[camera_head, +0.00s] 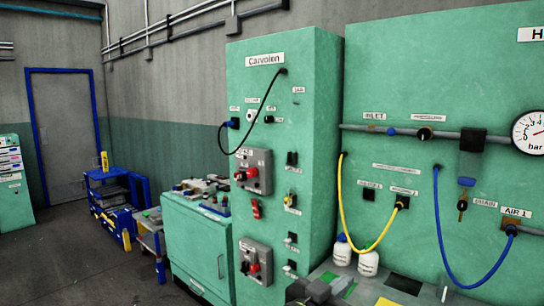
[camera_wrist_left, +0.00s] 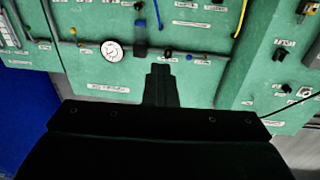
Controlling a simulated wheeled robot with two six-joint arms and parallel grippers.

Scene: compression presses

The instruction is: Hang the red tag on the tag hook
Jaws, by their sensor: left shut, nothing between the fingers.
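A small red piece that looks like the red tag (camera_head: 255,208) hangs on the front of the tall green cabinet (camera_head: 262,115), just below a grey switch box with a red knob (camera_head: 253,172). I cannot make out which of the small fittings is the tag hook. My left gripper (camera_head: 318,290) is at the bottom of the head view, in front of the cabinets and apart from the red piece. In the left wrist view its dark fingers (camera_wrist_left: 161,70) are closed together and empty, with green panels beyond. My right gripper is not seen.
A second green panel (camera_head: 440,90) at the right carries a gauge (camera_head: 528,132), a grey pipe, a yellow hose (camera_head: 343,205) and a blue hose (camera_head: 440,220). White bottles (camera_head: 368,263) stand below it. A blue cart (camera_head: 108,195) is at the left, near open floor (camera_head: 70,260).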

